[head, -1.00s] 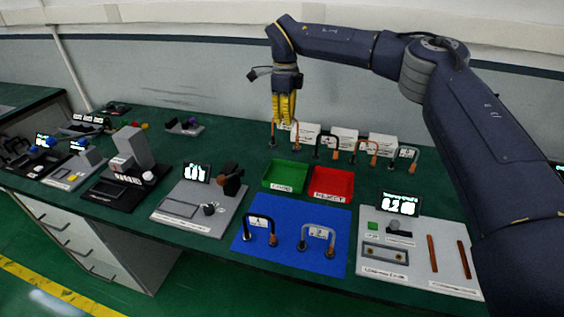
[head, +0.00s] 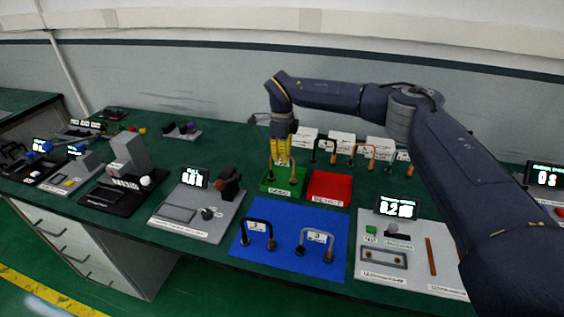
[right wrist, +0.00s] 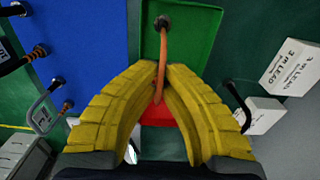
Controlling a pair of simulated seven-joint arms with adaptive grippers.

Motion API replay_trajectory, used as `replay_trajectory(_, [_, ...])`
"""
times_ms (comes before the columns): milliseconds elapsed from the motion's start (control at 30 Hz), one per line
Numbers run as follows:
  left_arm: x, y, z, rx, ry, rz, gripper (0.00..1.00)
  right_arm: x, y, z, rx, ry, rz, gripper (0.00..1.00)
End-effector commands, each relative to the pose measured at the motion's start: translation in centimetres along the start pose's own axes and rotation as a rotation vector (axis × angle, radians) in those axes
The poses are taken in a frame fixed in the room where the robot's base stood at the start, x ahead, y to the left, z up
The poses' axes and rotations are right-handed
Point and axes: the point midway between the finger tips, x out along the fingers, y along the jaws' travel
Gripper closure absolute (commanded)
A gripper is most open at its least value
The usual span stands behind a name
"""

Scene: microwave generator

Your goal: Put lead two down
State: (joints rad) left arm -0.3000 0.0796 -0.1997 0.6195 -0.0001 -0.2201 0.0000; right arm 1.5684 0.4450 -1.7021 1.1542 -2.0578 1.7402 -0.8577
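My right gripper (head: 281,162) is over the green tray (head: 297,184). Its yellow fingers (right wrist: 160,75) close around a bent lead (right wrist: 162,50) with an orange-brown stretch and a dark end. In the right wrist view that dark end lies over the green tray (right wrist: 190,45); I cannot tell whether it touches the floor. The lead's other end is partly hidden by the fingers. Two other leads stand on the blue mat (head: 290,220): a dark one (head: 257,228) and a grey one (head: 317,237), with number tags too blurred to read. My left gripper is not in view.
A red tray (head: 330,187) adjoins the green one on the right. White boxes (head: 342,140) with upright leads in front stand behind the trays. A grey test panel (head: 385,280) with a display is at the right, and another grey device (head: 180,212) at the left.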

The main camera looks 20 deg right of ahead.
Motion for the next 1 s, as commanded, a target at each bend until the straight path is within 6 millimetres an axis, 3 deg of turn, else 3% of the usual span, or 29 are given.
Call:
replay_trajectory(200, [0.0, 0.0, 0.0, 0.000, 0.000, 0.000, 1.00, 2.5, 0.0, 0.0, 0.001, 0.001, 0.000, 1.00])
replay_trajectory(567, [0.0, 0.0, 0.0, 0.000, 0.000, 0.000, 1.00, 2.7, 0.0, 0.0, 0.001, 0.001, 0.000, 1.00])
replay_trajectory(600, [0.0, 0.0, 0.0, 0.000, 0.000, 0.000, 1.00, 2.7, 0.0, 0.0, 0.001, 0.001, 0.000, 0.92])
replay_trajectory(767, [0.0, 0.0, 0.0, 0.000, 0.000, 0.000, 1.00, 2.7, 0.0, 0.0, 0.000, 0.001, -0.001, 0.74])
replay_trajectory(1000, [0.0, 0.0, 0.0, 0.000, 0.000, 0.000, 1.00, 2.7, 0.0, 0.0, 0.000, 0.000, -0.001, 0.72])
